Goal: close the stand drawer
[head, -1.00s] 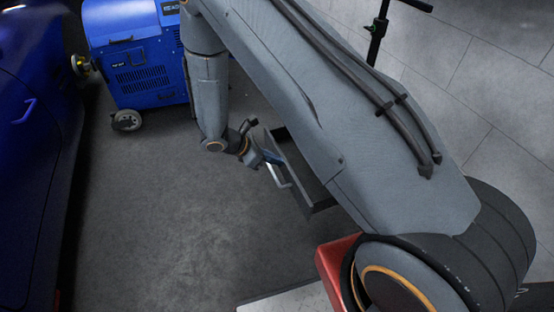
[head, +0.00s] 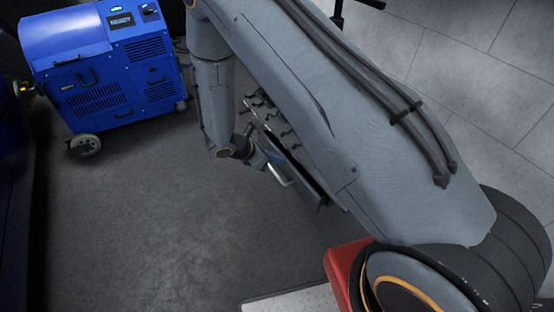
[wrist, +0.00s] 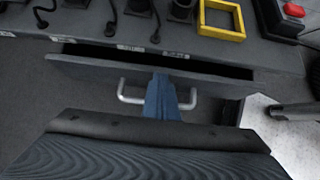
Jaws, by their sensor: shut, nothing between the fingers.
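The stand drawer (wrist: 90,70) is partly open in the wrist view. A dark gap shows between its front panel and the stand's top edge. Its pale bar handle (wrist: 130,92) sticks out toward me. My gripper (wrist: 161,82) is shut and empty, its blue fingers up against or just before the drawer front, between the handle's two ends. I cannot tell whether they touch it. In the head view the handle (head: 282,178) and drawer (head: 307,182) show beside my gripper (head: 273,164), with my arm hiding much of the stand.
The stand top (wrist: 85,22) holds black hooked parts, a yellow square frame (wrist: 222,18) and a red button (wrist: 293,10). A blue wheeled machine (head: 105,65) stands at the upper left. Grey floor (head: 150,220) left of the drawer is clear.

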